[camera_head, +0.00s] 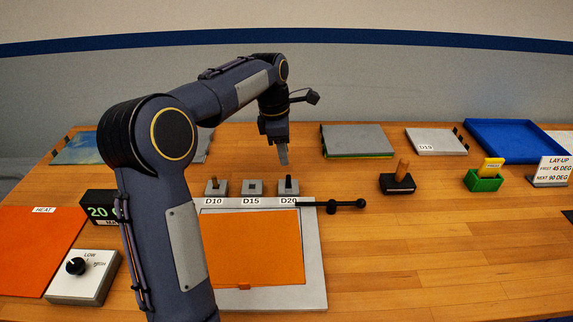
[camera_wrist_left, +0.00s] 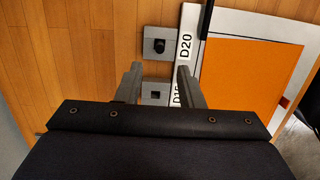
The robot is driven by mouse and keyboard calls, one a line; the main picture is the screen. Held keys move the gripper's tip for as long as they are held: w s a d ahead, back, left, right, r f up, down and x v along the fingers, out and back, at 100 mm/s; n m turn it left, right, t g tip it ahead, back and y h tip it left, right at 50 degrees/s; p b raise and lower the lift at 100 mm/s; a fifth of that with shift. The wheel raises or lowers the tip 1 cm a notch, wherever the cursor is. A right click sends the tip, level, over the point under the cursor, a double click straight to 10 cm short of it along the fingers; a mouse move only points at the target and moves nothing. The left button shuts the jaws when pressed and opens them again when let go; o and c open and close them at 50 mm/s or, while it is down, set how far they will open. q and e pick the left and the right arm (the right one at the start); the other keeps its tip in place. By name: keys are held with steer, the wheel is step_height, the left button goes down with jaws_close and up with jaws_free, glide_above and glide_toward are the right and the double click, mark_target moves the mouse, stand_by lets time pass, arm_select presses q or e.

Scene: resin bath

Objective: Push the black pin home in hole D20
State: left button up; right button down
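The black pin (camera_head: 288,180) stands upright in the grey block behind the D20 label (camera_head: 288,201). In the left wrist view the pin (camera_wrist_left: 159,45) sits in the hole, seen from above; how deep it sits I cannot tell. My left gripper (camera_head: 283,158) points down, above and behind the D20 block in the head view. In the left wrist view its fingers (camera_wrist_left: 158,78) are apart with nothing between them, framing the D15 block (camera_wrist_left: 155,91) below; the pin lies beyond the fingertips. My right gripper is not in view.
A black rod (camera_head: 345,204) with a knob extends right of D20. An orange sheet (camera_head: 255,250) lies in front. A wooden-handled black tool (camera_head: 399,180) stands to the right.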

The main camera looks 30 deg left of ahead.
arm_select(q)
steer(key=s+d+r+m+t+h, duration=0.1)
steer(key=s+d+r+m, duration=0.15)
steer(key=s+m, duration=0.35)
steer(key=s+d+r+m+t, duration=0.1)
steer(key=s+d+r+m, duration=0.15)
steer(key=s+m, duration=0.45)
steer(key=s+d+f+m+t, duration=0.1)
steer(key=s+d+f+m, duration=0.1)
steer(key=s, duration=0.3)
steer(key=s+d+f+m, duration=0.3)
steer(key=s+f+m, duration=0.1)
steer(key=s, duration=0.1)
steer(key=s+d+f+m+t+h, duration=0.1)
steer(key=s+d+f+m, duration=0.1)
steer(key=s, duration=0.3)
steer(key=shift+s+d+f+m+t, duration=0.2)
steer(key=shift+d+f+m+t, duration=0.15)
steer(key=shift+m, duration=0.45)
